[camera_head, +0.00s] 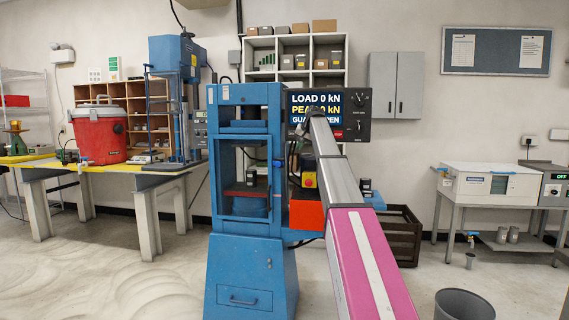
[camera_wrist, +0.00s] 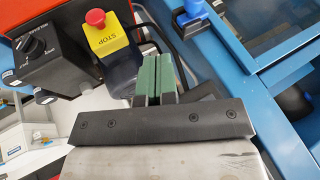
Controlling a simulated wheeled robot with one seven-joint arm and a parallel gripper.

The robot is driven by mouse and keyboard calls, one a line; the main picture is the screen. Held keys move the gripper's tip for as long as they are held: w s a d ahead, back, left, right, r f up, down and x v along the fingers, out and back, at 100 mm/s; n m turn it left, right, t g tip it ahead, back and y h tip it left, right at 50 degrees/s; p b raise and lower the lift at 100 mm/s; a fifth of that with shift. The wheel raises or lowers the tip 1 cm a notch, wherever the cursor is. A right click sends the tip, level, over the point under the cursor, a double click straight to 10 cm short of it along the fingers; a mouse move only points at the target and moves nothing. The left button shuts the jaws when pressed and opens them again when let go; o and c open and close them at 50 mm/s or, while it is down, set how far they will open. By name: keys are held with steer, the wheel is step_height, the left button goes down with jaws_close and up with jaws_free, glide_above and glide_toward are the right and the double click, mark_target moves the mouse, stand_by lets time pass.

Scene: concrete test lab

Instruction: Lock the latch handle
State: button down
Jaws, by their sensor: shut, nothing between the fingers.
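A blue compression machine (camera_head: 247,112) stands in the middle of the head view, with a framed guard door on its front. In the wrist view, a blue latch-like part (camera_wrist: 192,12) sits at the top, on the edge of the blue frame (camera_wrist: 252,30). I cannot tell its locked or unlocked position. My gripper (camera_wrist: 158,60) shows in the wrist view with its green fingers together and nothing between them. The fingers are below and left of the latch part and look apart from it. In the head view my arm hides most of the gripper area.
A red-buttoned yellow stop box (camera_wrist: 110,35) and a black knob box (camera_wrist: 45,50) are left of the fingers. The display (camera_head: 328,100) reads load 0 kN, its guard line partly hidden. A grey bin (camera_head: 464,304) and dark crate (camera_head: 400,235) stand right of the machine.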

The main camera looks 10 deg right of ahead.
mark_target(277, 164)
steer(key=shift+w+a+f, duration=1.05)
steer(key=shift+a+f, duration=0.05)
steer(key=shift+f, duration=0.4)
steer(key=shift+w+a+f, duration=1)
steer(key=shift+a+f, duration=0.1)
steer(key=shift+f, duration=0.35)
steer(key=shift+w+a+f, duration=1.05)
steer(key=shift+a+f, duration=0.05)
steer(key=shift+f, duration=0.4)
steer(key=shift+a, duration=0.1)
steer(key=shift+w+a, duration=0.3)
steer(key=shift+a, duration=0.5)
steer(key=shift+w+a, duration=0.25)
steer(key=shift+a, duration=0.55)
